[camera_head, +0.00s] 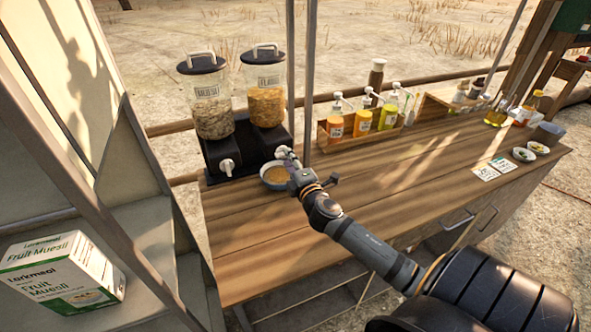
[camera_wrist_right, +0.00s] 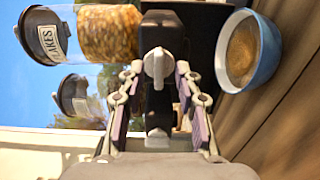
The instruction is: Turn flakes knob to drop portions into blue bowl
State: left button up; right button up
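The dispenser holds two clear hoppers, and the right one is the flakes hopper (camera_head: 265,92), full of orange-brown flakes. In the wrist view the flakes hopper (camera_wrist_right: 108,32) lies sideways. Its pale flakes knob (camera_wrist_right: 158,66) sits between the fingertips of my right gripper (camera_wrist_right: 159,80). The fingers are apart, with narrow gaps to the knob. In the head view my right gripper (camera_head: 292,164) hides part of the dispenser front. The blue bowl (camera_head: 264,182) stands under the flakes outlet with brownish contents; it also shows in the wrist view (camera_wrist_right: 272,55). My left gripper is out of view.
The muesli hopper (camera_head: 211,104) and its white knob (camera_head: 226,167) are on the left. A wooden rack (camera_head: 337,137) of sauce bottles stands right of a post (camera_head: 310,80). A cereal box (camera_head: 62,273) is at lower left. The counter's middle (camera_head: 420,160) is clear.

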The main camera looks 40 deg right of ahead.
jog(key=v, duration=1)
jog(key=shift+s, duration=0.4)
